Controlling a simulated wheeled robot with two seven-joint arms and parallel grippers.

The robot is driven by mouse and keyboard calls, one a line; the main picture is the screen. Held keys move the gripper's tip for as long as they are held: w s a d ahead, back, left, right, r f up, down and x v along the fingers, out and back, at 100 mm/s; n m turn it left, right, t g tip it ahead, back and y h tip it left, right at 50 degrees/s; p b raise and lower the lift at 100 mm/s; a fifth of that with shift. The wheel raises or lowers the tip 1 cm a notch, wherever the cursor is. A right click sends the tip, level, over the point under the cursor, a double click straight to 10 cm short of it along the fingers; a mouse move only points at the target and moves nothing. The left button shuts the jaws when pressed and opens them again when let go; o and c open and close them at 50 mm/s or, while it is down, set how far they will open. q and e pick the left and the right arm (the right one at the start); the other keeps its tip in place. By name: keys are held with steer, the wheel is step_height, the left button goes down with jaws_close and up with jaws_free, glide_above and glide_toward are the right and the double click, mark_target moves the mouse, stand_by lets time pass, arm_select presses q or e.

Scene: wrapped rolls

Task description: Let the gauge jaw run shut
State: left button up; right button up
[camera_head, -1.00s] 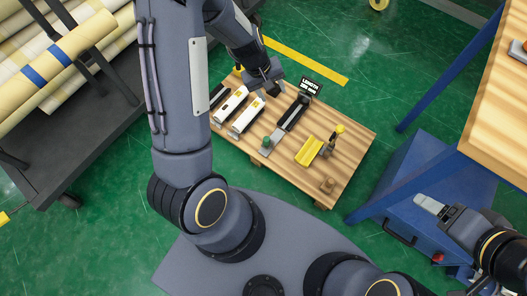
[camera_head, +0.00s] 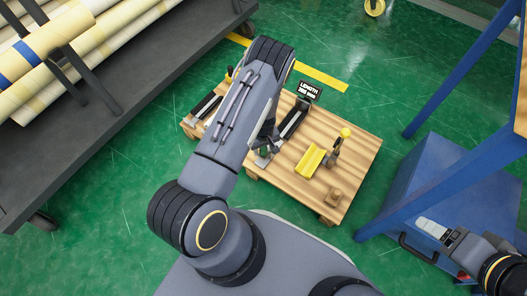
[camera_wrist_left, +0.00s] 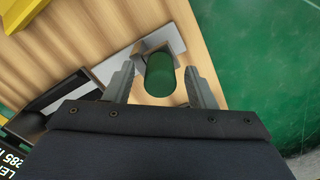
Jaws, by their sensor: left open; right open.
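The length gauge (camera_head: 293,121) is a dark rail with a grey end on the wooden board; its black display (camera_head: 310,89) is headed LENGTH. A green knob (camera_wrist_left: 160,74) stands on the grey jaw plate (camera_wrist_left: 167,41) at the gauge's near end. My left gripper (camera_wrist_left: 160,70) is open, with one finger on each side of the knob and gaps visible. Contact cannot be told. In the head view my left arm largely hides the left gripper (camera_head: 264,146) and knob. My right gripper (camera_head: 430,226) is open and empty at the lower right.
The wooden board (camera_head: 353,160) also carries a yellow block (camera_head: 310,161), a yellow-knobbed clamp (camera_head: 337,144) and a small wooden peg (camera_head: 333,195). A rack of rolls (camera_head: 60,75) stands left, a blue-framed table (camera_head: 470,155) right.

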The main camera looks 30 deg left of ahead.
arm_select(q)
steer(key=shift+f, duration=0.65)
arm_select(e)
steer(key=shift+f, duration=0.25)
